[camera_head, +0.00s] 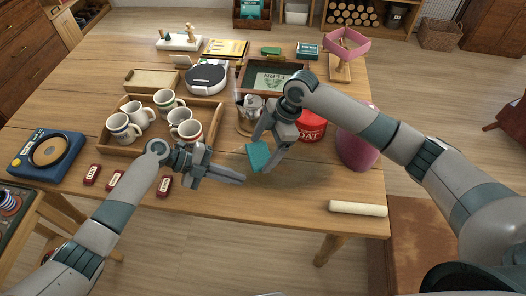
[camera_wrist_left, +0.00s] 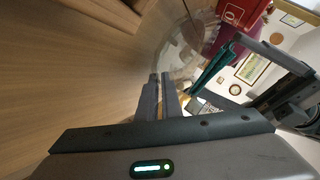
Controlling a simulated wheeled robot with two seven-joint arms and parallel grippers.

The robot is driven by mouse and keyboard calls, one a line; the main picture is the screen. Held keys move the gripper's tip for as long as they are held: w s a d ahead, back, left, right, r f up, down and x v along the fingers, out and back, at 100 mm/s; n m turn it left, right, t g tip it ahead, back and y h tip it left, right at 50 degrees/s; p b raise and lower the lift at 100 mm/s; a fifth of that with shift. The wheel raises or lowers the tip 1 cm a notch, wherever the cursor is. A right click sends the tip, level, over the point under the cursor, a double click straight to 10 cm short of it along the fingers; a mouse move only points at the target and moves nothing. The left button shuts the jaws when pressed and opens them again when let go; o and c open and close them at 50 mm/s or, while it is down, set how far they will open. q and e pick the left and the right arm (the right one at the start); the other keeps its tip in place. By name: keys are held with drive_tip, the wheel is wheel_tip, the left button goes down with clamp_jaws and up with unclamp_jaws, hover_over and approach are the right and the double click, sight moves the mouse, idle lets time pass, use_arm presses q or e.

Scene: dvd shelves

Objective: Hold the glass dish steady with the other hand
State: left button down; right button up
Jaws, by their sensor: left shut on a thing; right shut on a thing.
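The glass dish (camera_wrist_left: 183,48) is clear and round; it shows in the left wrist view just beyond my left fingertips, and is hard to make out in the head view. My left gripper (camera_head: 241,179) is low over the table's front part, its narrow jaws closed at the dish's near edge; they also show in the left wrist view (camera_wrist_left: 167,84). My right gripper (camera_head: 266,143) is shut on a teal block (camera_head: 259,156) just beyond the left fingertips. The teal block also shows in the left wrist view (camera_wrist_left: 211,66), close beside the dish. Whether it touches the dish is unclear.
A tray (camera_head: 207,143) of several mugs stands left of the grippers. A red tin (camera_head: 312,127), a moka pot (camera_head: 252,108) and a pink rounded object (camera_head: 357,150) stand close to my right arm. Red labelled items (camera_head: 164,186) and a pale roll (camera_head: 357,208) lie near the front edge.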

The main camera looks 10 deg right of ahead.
use_arm(q)
drive_tip(key=shift+a+f, duration=0.2)
drive_tip(key=shift+f, duration=0.05)
use_arm(e)
drive_tip(key=shift+r, duration=0.1)
drive_tip(key=shift+r, duration=1.4)
use_arm(q)
drive_tip(key=c, duration=1.9)
unclamp_jaws()
drive_tip(key=shift+o, duration=0.2)
drive_tip(key=shift+a, duration=0.15)
drive_tip(key=v, duration=1.2)
drive_tip(key=shift+w+d+r, duration=0.1)
drive_tip(key=shift+d+r, duration=0.15)
use_arm(e)
drive_tip(key=shift+s, duration=0.1)
